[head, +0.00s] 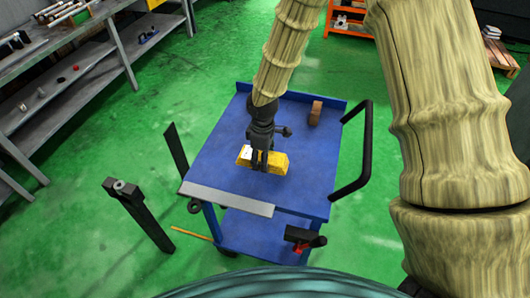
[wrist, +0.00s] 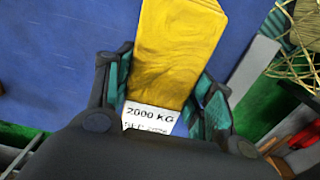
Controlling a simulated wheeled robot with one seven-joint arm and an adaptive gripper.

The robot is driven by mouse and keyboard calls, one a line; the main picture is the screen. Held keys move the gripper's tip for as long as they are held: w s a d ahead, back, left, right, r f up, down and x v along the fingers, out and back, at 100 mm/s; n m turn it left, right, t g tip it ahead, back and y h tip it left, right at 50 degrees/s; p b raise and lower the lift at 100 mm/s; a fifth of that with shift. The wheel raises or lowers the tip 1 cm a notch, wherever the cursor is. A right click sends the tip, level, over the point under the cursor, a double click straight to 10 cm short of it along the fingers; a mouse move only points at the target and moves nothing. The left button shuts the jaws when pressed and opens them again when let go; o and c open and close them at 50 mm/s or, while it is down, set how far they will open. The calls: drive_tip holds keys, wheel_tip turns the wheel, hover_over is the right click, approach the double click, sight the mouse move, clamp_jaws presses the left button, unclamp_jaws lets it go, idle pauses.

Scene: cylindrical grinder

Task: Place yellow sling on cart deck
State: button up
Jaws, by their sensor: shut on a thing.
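The yellow sling (head: 275,163) is a flat yellow bundle with a white label, seen over the blue cart deck (head: 219,150) in the head view. My gripper (head: 259,163) is shut on the sling from above, near its left, labelled end. In the wrist view the sling (wrist: 178,50) extends between the fingers, and its label reads "2000 KG". The deck (wrist: 85,40) lies behind it. I cannot tell whether the sling touches the deck or is slightly above it.
A brown block (head: 315,113) sits at the deck's back right. A black handle (head: 365,150) rises at the cart's right side. A red and black tool (head: 304,238) is on the lower shelf. A dark post (head: 140,213) stands left of the cart. Shelving (head: 80,75) is at upper left.

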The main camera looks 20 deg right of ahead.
drive_tip(key=w, duration=0.1)
drive_tip(key=w+d, duration=0.1)
drive_tip(key=shift+w+d+f+p, duration=0.2)
drive_tip(key=shift+w+d+p, duration=0.1)
drive_tip(key=shift+w+p, duration=0.1)
drive_tip(key=shift+w+d, duration=0.2)
drive_tip(key=shift+w, duration=0.2)
drive_tip(key=shift+f+p, duration=0.85)
drive_tip(key=shift+f, duration=0.95)
drive_tip(key=shift+f, duration=0.2)
drive_tip(key=o, duration=1.2)
drive_tip(key=shift+o, duration=0.2)
wheel_tip(320, 180, up, 12)
drive_tip(key=b, duration=0.2)
drive_tip(key=shift+r+b, duration=0.2)
drive_tip(key=shift+b, duration=0.1)
